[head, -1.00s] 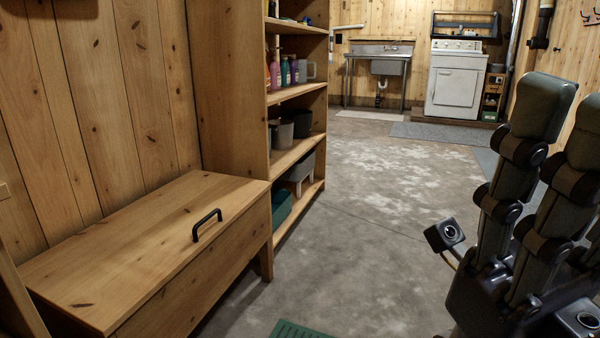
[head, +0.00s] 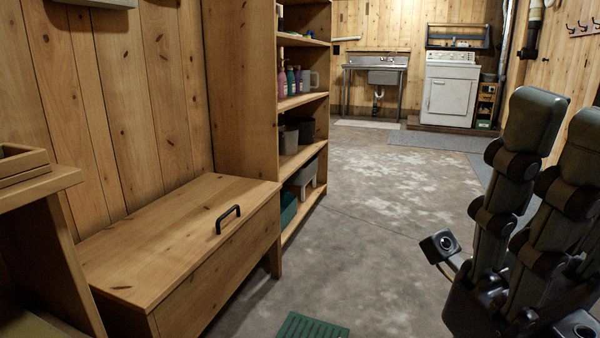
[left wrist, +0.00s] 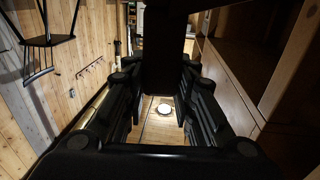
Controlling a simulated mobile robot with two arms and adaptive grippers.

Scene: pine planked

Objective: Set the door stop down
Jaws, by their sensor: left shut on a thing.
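My left gripper (left wrist: 160,75) shows only in the left wrist view, with its dark fingers on both sides of a dark block, which I take to be the door stop (left wrist: 164,60). The fingers are shut on it. Its outline merges with the black gripper parts, so its shape and tilt are hard to tell. The head view shows neither the left gripper nor the door stop. My right gripper (head: 562,125) stands at the right edge of the head view, fingers pointing up and apart, with nothing visible between them.
A wooden chest (head: 165,235) with a black handle stands at the left, beside a shelf unit (head: 240,90). A wooden stand (head: 40,190) is at the near left. A green mat (head: 312,327) lies on the floor. Concrete floor (head: 375,215) is open towards the sink (head: 383,76) and white appliance (head: 453,92).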

